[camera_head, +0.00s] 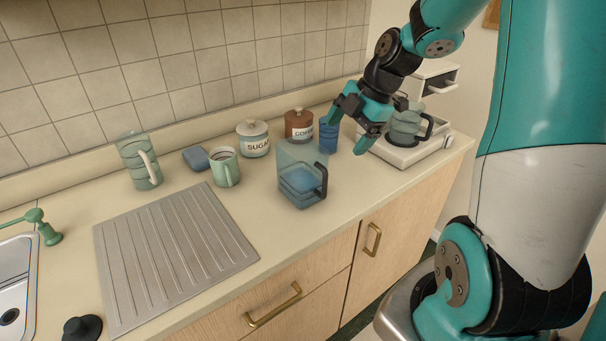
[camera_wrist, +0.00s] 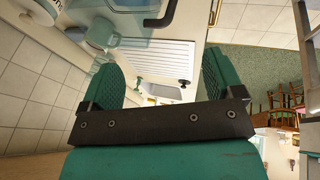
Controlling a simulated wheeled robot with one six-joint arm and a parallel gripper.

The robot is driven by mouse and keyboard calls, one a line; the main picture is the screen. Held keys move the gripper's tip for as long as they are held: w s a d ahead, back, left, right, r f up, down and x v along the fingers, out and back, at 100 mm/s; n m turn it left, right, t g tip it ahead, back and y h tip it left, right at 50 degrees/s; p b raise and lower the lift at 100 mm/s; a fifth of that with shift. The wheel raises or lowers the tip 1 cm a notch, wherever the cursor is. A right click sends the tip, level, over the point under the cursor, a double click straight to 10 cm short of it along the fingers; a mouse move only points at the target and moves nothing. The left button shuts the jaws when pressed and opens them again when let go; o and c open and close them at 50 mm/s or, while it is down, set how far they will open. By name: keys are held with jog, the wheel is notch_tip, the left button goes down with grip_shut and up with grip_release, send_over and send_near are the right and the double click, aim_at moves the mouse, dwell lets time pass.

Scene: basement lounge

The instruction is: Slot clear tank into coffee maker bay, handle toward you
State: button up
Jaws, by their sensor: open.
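The clear tank (camera_head: 291,160) stands upright on the counter, holding blue liquid. Its dark handle (camera_head: 323,179) points right and toward the front. Part of it shows at the top edge of the wrist view (camera_wrist: 143,8). The pale coffee maker (camera_head: 436,100) stands at the right end of the counter, with a green carafe (camera_head: 404,128) with a black handle on its base. My arm partly covers the coffee maker, and I cannot make out its bay. My gripper (camera_head: 350,129) is open and empty, above the counter between the tank and the coffee maker, apart from both.
A blue cup (camera_head: 328,135), a coffee canister (camera_head: 299,124) and a sugar canister (camera_head: 253,138) stand behind the tank. A green mug (camera_head: 223,167), blue sponge (camera_head: 195,158) and clear jug (camera_head: 139,162) stand left. The ribbed drainboard (camera_head: 172,255) is empty. The front edge right of the tank is clear.

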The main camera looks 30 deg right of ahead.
jog(key=p+x, duration=0.2)
jog(key=x, duration=0.6)
jog(key=p, duration=0.2)
send_over(318, 192)
jog(key=shift+s+f, duration=0.15)
jog(key=shift+f, duration=2.2)
grip_shut()
